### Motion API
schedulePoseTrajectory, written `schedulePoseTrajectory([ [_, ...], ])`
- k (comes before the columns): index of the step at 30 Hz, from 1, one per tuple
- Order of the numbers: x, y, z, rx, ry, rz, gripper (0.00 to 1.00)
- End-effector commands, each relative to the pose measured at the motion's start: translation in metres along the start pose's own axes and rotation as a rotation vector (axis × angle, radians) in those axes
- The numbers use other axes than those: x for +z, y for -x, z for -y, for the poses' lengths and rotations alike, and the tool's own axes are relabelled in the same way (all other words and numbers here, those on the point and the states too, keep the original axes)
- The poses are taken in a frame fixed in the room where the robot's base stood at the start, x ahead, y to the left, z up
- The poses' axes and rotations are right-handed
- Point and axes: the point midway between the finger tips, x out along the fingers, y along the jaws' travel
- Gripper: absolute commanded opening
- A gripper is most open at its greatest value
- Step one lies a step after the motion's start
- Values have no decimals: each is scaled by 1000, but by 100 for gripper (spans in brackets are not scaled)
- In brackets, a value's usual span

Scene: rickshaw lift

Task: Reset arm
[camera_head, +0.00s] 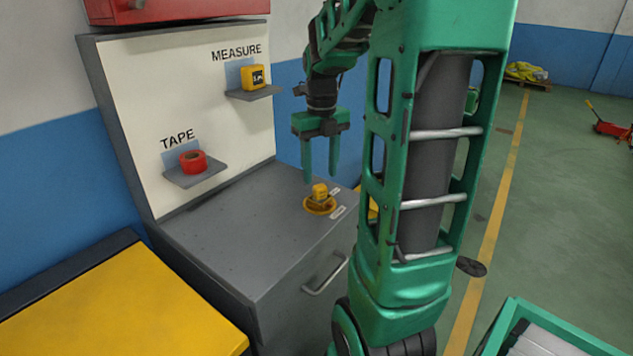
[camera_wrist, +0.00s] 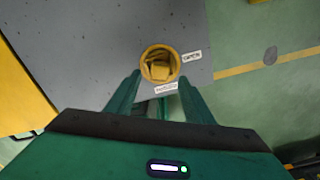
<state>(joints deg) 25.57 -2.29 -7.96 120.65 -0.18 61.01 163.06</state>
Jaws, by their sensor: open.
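My green gripper (camera_head: 320,158) hangs over the grey cabinet top, fingers pointing down, open and empty. In the wrist view its two fingers (camera_wrist: 158,92) stand apart, with a yellow round dish (camera_wrist: 146,69) just beyond their tips. The dish (camera_head: 310,206) sits near the right edge of the cabinet top and has a small yellow object (camera_head: 320,192) in it. The object (camera_wrist: 159,70) also shows in the wrist view. The gripper is above the dish, not touching it. My arm hides part of the cabinet's right side.
A backboard (camera_head: 130,75) carries a red tape roll (camera_head: 193,160) on the TAPE shelf and a yellow tape measure (camera_head: 252,77) on the MEASURE shelf. A yellow-topped unit (camera_head: 110,310) stands at the left. A green-rimmed bin (camera_head: 510,318) is at the lower right. Floor behind is mostly open.

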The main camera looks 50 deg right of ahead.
Motion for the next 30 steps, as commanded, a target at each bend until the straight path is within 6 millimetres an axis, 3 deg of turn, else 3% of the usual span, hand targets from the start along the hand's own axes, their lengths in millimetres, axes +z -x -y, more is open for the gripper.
schedulePoseTrajectory([
  [6,1,39,0,-1,0,3,48],
  [12,1,58,0,-1,0,0,48],
  [23,0,60,-1,0,14,-1,48],
  [26,-6,58,-3,0,89,-1,48],
  [30,-22,53,-10,1,316,0,48],
])
